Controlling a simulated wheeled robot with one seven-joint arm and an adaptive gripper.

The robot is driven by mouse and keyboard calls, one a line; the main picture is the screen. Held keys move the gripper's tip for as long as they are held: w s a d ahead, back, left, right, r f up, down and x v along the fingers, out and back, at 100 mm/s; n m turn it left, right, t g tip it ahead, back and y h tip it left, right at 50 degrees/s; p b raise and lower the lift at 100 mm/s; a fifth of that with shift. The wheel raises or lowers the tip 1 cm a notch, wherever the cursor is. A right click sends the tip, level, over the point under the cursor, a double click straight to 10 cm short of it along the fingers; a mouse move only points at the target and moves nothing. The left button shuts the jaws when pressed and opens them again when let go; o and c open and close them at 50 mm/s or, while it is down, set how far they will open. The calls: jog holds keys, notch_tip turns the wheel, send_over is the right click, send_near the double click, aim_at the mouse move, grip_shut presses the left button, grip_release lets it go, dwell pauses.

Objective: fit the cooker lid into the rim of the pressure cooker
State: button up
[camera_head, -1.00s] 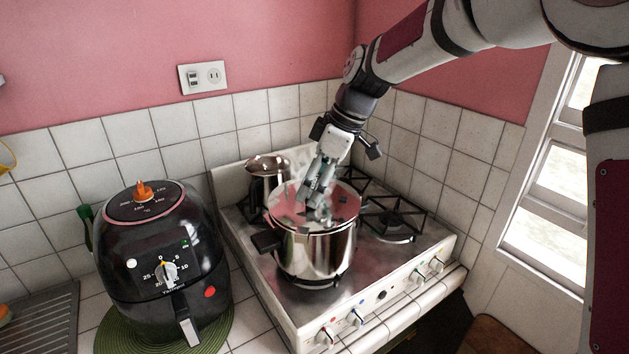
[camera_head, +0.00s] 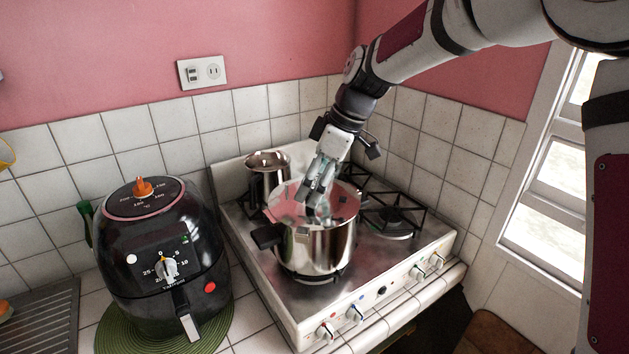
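The pressure cooker (camera_head: 318,250) is a shiny steel pot standing upright on a front burner of the stove. Its black handle (camera_head: 266,237) points left. The cooker lid (camera_head: 340,204) is a shiny round disc at the top of the pot, reflecting the pink wall and my gripper. It looks about level with the rim, but I cannot tell whether it is seated all round. My gripper (camera_head: 313,200) points down at the middle of the lid. Its fingertips blend with their reflection, so whether they hold the lid's knob is unclear.
A smaller steel pot (camera_head: 268,178) stands on the back left burner. The right burners (camera_head: 394,220) are empty. A black air fryer (camera_head: 160,250) stands on a green mat left of the stove (camera_head: 345,325). Tiled walls close in behind, with a window at right.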

dwell(0.3)
jog(key=v, duration=1.2)
jog(key=s+d+f+m+t+h, duration=0.1)
jog(key=s+d+m, duration=0.4)
jog(key=s, duration=0.4)
jog(key=s+d+f+m+t+h, duration=0.1)
jog(key=s+d+m+t+h, duration=0.1)
jog(key=s+d+m, duration=0.3)
jog(key=s+d+f+m+t+h, duration=0.1)
jog(key=s+d+m, duration=0.4)
jog(key=s, duration=0.9)
jog(key=shift+d+f+m+t, duration=0.2)
jog(key=shift+f+m+t, duration=0.1)
jog(key=shift+f+m, duration=0.15)
